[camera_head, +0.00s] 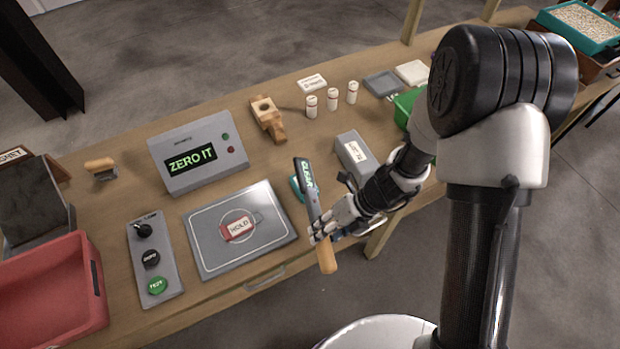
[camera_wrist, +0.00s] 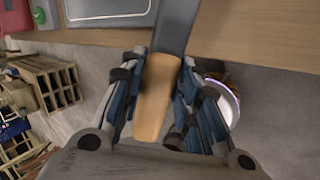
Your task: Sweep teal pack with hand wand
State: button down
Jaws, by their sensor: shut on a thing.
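My gripper (camera_head: 326,224) is shut on the hand wand (camera_head: 308,195), which has a dark paddle with a lit green "CLEAR" display and an orange-tan handle. In the wrist view the wand's tan handle (camera_wrist: 159,95) lies between the fingers of my gripper (camera_wrist: 163,85). The wand is held near the table's front edge, its paddle pointing toward the back of the table. The teal pack (camera_head: 295,188) shows only as a teal edge beside and behind the paddle; most of it is hidden by the wand. I cannot tell whether they touch.
A grey plate (camera_head: 205,245) with a red "HOLD" tag (camera_head: 238,228) lies left of the wand. A "ZERO IT" display box (camera_head: 180,179), a button panel (camera_head: 141,270) and a red bin (camera_head: 50,310) stand farther left. A grey labelled box (camera_head: 348,144) and several white bottles stand behind.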

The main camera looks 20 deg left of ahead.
dwell(0.6)
notch_tip(320, 180, up, 6)
jog(key=p, duration=0.6)
jog(key=shift+r, duration=0.1)
